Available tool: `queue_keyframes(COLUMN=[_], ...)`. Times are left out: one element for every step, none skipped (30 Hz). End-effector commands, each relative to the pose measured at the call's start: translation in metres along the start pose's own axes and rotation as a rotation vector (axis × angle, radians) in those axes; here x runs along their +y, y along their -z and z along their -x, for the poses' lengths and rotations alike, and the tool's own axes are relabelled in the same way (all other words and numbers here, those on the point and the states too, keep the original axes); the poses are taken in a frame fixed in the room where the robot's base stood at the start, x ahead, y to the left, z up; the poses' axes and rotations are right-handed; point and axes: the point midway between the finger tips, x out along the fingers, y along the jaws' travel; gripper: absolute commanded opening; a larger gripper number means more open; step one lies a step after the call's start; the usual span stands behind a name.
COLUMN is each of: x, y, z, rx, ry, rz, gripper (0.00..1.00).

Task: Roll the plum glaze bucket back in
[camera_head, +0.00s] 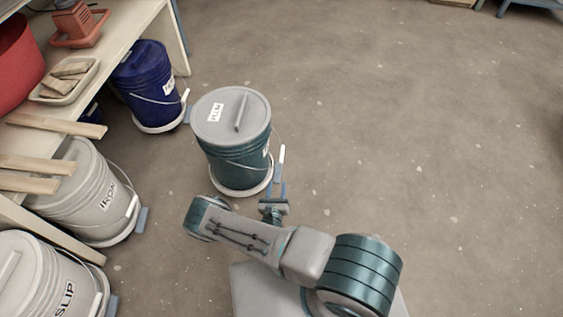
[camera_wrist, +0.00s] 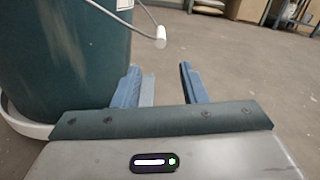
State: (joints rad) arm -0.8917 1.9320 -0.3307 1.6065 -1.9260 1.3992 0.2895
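The teal bucket (camera_head: 234,155) stands upright on a pale round dolly (camera_head: 243,191) on the open floor, right of the bench. Its grey lid (camera_head: 228,112) carries a small label that seems to read PLUM. A wire handle with a white grip (camera_head: 281,153) hangs on its right side. In the wrist view the bucket (camera_wrist: 65,55) fills the left, with the white grip (camera_wrist: 161,37) just above and beyond my fingers. My gripper (camera_head: 277,190) is low, close to the bucket's right side. In the wrist view its blue fingers (camera_wrist: 163,86) are apart with nothing clearly between them.
A dark blue bucket (camera_head: 145,75) on a dolly stands at the bench's far end. A grey IRON bucket (camera_head: 85,190) and a SLIP bucket (camera_head: 40,280) stand nearer along the bench (camera_head: 115,40). Gap lies between the blue and IRON buckets. The floor (camera_head: 430,130) to the right is clear.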

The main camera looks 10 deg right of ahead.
Motion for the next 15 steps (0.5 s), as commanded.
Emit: queue_keyframes(x=[0.000,0.000,-0.001,-0.001,-0.001,-0.001,-0.001,-0.001,-0.001,-0.001,-0.001,-0.001,-0.001,-0.001,-0.001], y=[0.001,0.001,0.002,0.002,0.002,0.002,0.003,0.003,0.002,0.003,0.003,0.003,0.003,0.003,0.003], z=[-0.005,-0.008,-0.014,-0.019,-0.025,-0.033,-0.039,-0.046,-0.055,-0.061,-0.068,-0.077,-0.083,-0.089,-0.097], rx=[-0.002,-0.002,-0.001,0.000,-0.001,-0.001,-0.001,-0.002,-0.002,-0.001,-0.002,-0.002,-0.001,-0.001,-0.002], ry=[0.000,0.001,0.002,0.003,0.003,0.004,0.004,0.004,0.006,0.005,0.005,0.005,0.004,0.005,0.005], rz=[0.000,0.000,0.000,0.000,0.000,0.000,-0.001,-0.001,-0.001,-0.002,-0.002,-0.002,-0.001,-0.001,-0.001], gripper=[0.39,0.39,0.39,0.39,0.39,0.39,0.39,0.39,0.39,0.39,0.39,0.39,0.39,0.39,0.39])
